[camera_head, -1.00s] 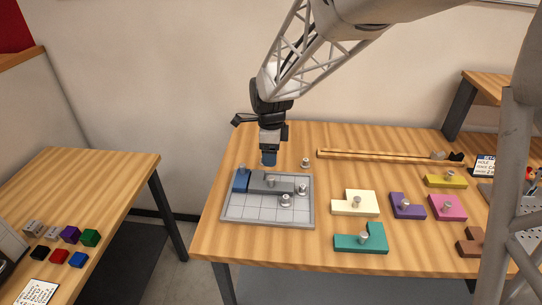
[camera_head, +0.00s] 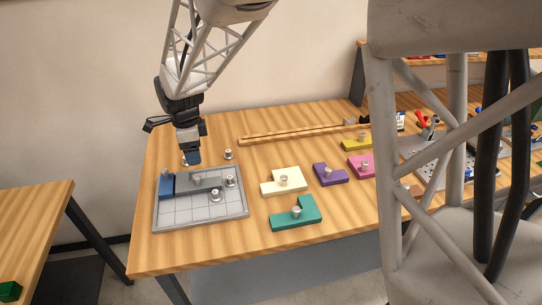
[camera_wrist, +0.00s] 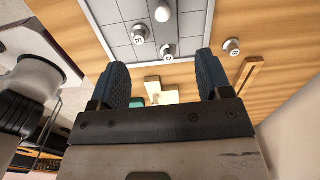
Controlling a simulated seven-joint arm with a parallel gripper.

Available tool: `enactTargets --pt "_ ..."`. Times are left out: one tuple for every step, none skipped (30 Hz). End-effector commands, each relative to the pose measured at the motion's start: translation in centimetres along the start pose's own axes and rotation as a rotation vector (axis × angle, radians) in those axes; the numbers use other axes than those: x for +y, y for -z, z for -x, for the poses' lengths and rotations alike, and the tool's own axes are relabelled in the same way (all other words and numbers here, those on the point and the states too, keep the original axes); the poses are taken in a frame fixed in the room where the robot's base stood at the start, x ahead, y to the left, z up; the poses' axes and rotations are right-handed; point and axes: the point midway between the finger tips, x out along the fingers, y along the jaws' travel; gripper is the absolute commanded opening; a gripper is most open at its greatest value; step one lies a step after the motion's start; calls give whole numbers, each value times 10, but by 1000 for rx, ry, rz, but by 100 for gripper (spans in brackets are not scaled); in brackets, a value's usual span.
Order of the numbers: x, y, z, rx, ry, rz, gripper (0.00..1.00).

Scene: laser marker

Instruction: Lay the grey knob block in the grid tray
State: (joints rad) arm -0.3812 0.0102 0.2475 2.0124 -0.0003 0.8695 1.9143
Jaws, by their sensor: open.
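The grey knob block (camera_head: 208,179) lies in the back row of the grid tray (camera_head: 199,227), right of a blue block (camera_head: 166,184). Its knob points up. In the wrist view the block is mostly cut off by the top edge, with a pale round knob (camera_wrist: 162,12) showing. My gripper (camera_head: 193,160) is above the tray's back edge, just behind and above the grey block's knob. In the wrist view its two dark blue fingers are wide apart with nothing held between them.
Two small metal knobs (camera_head: 215,194) (camera_head: 231,181) sit on the tray's right part; another (camera_head: 228,154) stands on the table behind it. Cream (camera_head: 284,181), teal (camera_head: 297,214), purple (camera_head: 330,174), pink (camera_head: 361,166) and yellow (camera_head: 357,143) knob blocks lie to the right. A wooden rail (camera_head: 300,131) runs behind.

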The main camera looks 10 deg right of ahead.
Motion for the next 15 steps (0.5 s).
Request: enactTargets --pt "3 4 10 -4 12 20 72" --pt "6 8 13 -5 15 35 72" --pt "10 14 18 -6 19 59 72" --pt "13 18 22 -6 23 79 72" --pt "16 23 25 -7 27 101 72" --pt "22 30 31 -7 33 133 72" --pt "26 37 35 -7 37 158 72" --pt "31 43 39 -7 41 185 72" --pt "38 51 45 -7 48 224 72" --pt "43 57 48 -6 51 253 72" --pt "49 64 53 -6 56 282 72" --pt "56 72 57 -4 61 323 72" --pt "62 78 61 -3 66 353 72" --pt "67 84 64 -1 70 382 72" --pt "75 92 68 1 75 422 72"
